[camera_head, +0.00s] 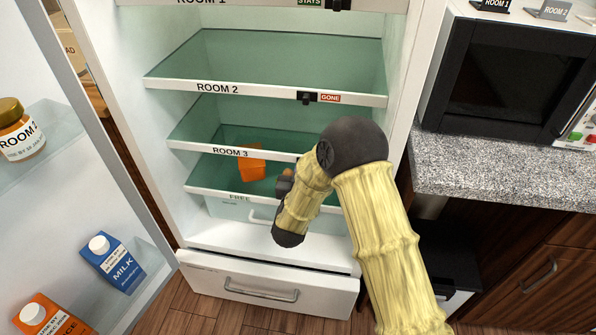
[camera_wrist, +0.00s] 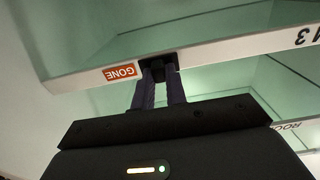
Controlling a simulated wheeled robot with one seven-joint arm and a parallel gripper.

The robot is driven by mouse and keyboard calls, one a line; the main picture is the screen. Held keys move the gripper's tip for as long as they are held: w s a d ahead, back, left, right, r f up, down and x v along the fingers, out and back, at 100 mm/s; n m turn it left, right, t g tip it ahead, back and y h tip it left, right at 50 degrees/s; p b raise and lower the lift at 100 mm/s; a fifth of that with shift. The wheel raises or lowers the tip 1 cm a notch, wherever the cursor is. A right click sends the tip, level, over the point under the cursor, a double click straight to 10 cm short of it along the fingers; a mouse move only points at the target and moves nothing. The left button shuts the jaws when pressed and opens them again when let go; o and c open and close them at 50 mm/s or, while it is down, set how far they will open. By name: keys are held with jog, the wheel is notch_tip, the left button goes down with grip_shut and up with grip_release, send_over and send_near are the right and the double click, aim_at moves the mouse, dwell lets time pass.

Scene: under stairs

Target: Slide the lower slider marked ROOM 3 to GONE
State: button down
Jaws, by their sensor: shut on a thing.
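The ROOM 3 shelf edge (camera_head: 230,152) is a white strip in the open fridge, below the ROOM 2 edge. In the head view my arm hides its right part, its slider and my fingertips. In the wrist view the black ROOM 3 slider (camera_wrist: 158,62) sits on the white strip, right beside the red GONE label (camera_wrist: 120,73), which is uncovered. My gripper (camera_wrist: 160,78) is shut on this slider, with both dark fingers reaching up to it.
The ROOM 2 slider (camera_head: 307,97) sits left of its own red GONE label. An orange item (camera_head: 252,162) stands below the ROOM 3 edge. The open fridge door (camera_head: 62,110) is on the left; a granite counter (camera_head: 500,170) with a microwave (camera_head: 505,75) is on the right.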

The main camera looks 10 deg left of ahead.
jog(key=shift+s+a, duration=0.1)
jog(key=shift+a, duration=0.15)
jog(key=c, duration=1.4)
grip_release()
jog(key=s+d, duration=0.1)
jog(key=s, duration=1.6)
jog(key=shift+s+d, duration=0.15)
jog(key=shift+d, duration=0.1)
